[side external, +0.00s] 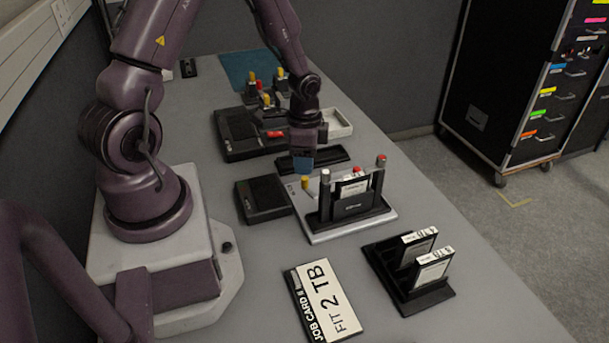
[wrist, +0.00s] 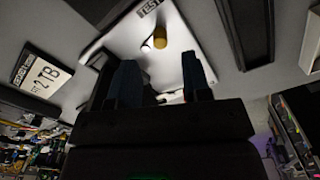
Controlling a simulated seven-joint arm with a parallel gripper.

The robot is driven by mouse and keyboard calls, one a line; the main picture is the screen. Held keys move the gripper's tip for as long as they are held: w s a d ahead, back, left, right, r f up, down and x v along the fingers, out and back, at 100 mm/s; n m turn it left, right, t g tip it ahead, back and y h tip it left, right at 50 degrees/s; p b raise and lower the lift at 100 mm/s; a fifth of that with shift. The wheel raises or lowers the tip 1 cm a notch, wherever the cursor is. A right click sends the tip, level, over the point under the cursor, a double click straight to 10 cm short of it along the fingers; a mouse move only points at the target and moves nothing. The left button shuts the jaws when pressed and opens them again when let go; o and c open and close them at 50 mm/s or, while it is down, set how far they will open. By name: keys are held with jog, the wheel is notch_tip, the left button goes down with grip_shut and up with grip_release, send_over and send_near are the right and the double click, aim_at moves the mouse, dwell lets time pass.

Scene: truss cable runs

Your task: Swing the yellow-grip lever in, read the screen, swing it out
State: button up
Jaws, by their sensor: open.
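The yellow grip (side external: 305,183) of the lever stands at the left back part of the light test plate (side external: 322,236), just below my gripper (side external: 303,165). In the wrist view the yellow grip (wrist: 160,43) shows beyond and between my two open, empty fingers (wrist: 160,80), apart from them, next to a "TEST" label (wrist: 149,8). A black dock (side external: 349,207) on the plate holds an upright drive (side external: 353,187), between posts with a pale top (side external: 325,176) and a red top (side external: 381,159). A flat black box (side external: 262,198) lies left of the plate; I cannot read any screen.
A job card (side external: 325,300) reads "FIT 2 TB". A black rack (side external: 408,280) holds two drives at the front right. Behind are a larger black unit (side external: 240,135) with a red handle, a pale tray (side external: 338,123) and several yellow- and red-topped posts.

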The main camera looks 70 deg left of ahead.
aim_at(304, 178)
notch_tip(304, 178, down, 5)
jog(key=shift+f, duration=0.1)
dwell(0.3)
